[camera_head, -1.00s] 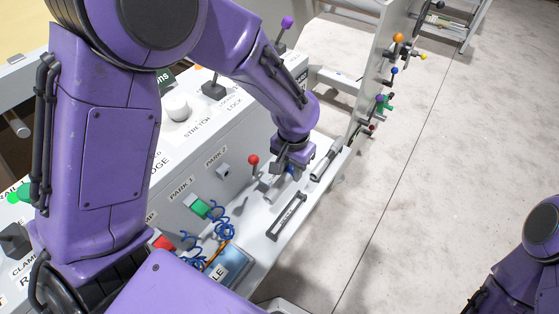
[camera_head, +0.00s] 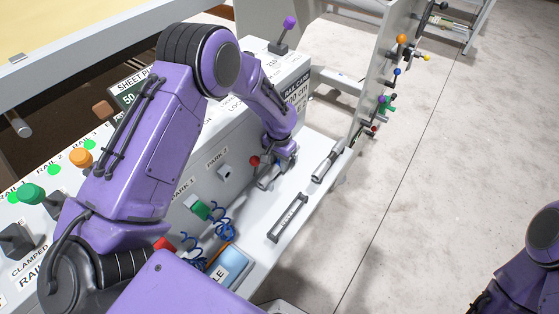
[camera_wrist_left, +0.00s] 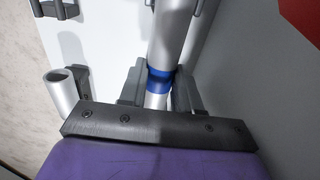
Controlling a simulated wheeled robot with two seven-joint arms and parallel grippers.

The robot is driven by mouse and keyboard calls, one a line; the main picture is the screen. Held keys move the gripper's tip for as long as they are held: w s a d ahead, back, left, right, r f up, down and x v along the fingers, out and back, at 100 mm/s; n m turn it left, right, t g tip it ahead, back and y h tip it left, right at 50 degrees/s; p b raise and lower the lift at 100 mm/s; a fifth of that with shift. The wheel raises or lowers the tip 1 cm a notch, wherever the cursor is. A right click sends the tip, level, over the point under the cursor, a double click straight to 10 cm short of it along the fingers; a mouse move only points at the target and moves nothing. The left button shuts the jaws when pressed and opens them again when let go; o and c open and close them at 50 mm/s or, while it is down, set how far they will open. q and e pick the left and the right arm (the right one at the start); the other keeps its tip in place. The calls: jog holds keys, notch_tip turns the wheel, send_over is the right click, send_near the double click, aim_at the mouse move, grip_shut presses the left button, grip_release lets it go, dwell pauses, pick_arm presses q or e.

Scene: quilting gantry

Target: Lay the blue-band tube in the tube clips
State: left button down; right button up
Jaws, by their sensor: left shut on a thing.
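My left gripper (camera_head: 272,170) is low over the grey shelf, beside the red ball-topped lever. In the left wrist view its two dark fingers stand on either side of the silver tube with the blue band (camera_wrist_left: 159,80), shut on it around the band. The tube's far part runs up the picture; its near end is hidden by the gripper body. In the head view the gripper largely hides this tube.
Another silver tube (camera_head: 325,166) lies near the shelf's outer edge. The upright end frame (camera_head: 385,60) stands beyond. Open floor lies right.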

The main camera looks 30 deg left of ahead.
aim_at(279, 162)
pick_arm(q)
jog(key=c, duration=0.8)
grip_release()
jog(key=shift+f, duration=0.1)
notch_tip(279, 162, up, 12)
jog(key=shift+r, duration=0.2)
